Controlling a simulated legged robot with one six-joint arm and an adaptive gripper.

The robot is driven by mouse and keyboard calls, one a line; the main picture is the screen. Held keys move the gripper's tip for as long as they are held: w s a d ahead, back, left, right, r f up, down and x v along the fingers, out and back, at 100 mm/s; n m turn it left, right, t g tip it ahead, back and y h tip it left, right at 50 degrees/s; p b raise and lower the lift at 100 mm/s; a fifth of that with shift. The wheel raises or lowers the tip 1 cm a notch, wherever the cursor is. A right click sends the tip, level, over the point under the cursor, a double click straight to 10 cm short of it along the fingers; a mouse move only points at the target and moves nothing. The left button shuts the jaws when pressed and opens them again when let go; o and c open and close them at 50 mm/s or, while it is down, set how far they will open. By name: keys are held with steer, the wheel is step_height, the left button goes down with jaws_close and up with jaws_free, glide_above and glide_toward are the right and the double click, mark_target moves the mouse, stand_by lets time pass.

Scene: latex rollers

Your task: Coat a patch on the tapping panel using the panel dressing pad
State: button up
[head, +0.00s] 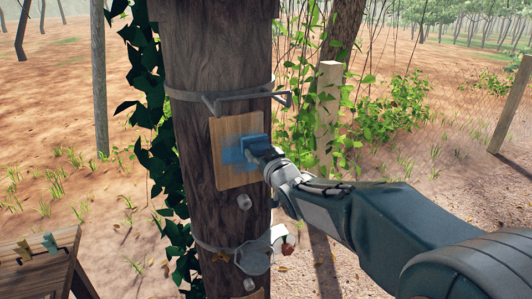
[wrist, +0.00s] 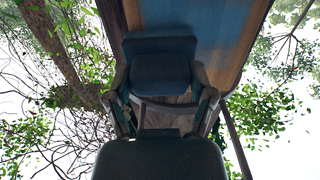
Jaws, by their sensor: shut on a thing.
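The tapping panel (head: 235,178) is a light wooden board fixed upright on the dark trunk. A translucent blue patch (head: 231,154) covers its middle; the wrist view also shows blue on the panel face (wrist: 205,30) with bare wood along the edge. My gripper (head: 266,157) reaches in from the right and is shut on the blue dressing pad (head: 257,144). In the wrist view the dark blue pad (wrist: 160,72) sits between the fingers (wrist: 163,103), close to the panel. The pad is at the patch's right side; I cannot tell whether it touches.
A metal bracket (head: 225,97) rings the trunk (head: 205,55) above the panel. A grey cup-like fitting (head: 254,258) hangs below. A wooden stand (head: 38,262) with small clips is at lower left. Ivy, a post (head: 327,108) and shrubs stand around; open soil lies beyond.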

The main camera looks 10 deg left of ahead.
steer(key=shift+s+a, duration=0.8)
steer(key=shift+a, duration=0.5)
steer(key=shift+s+a, duration=0.75)
steer(key=shift+a, duration=0.5)
steer(key=shift+s+a, duration=0.8)
steer(key=shift+a, duration=0.5)
steer(key=shift+s, duration=0.1)
steer(key=shift+v, duration=2.9)
steer(key=shift+d, duration=0.1)
steer(key=shift+v, duration=1.45)
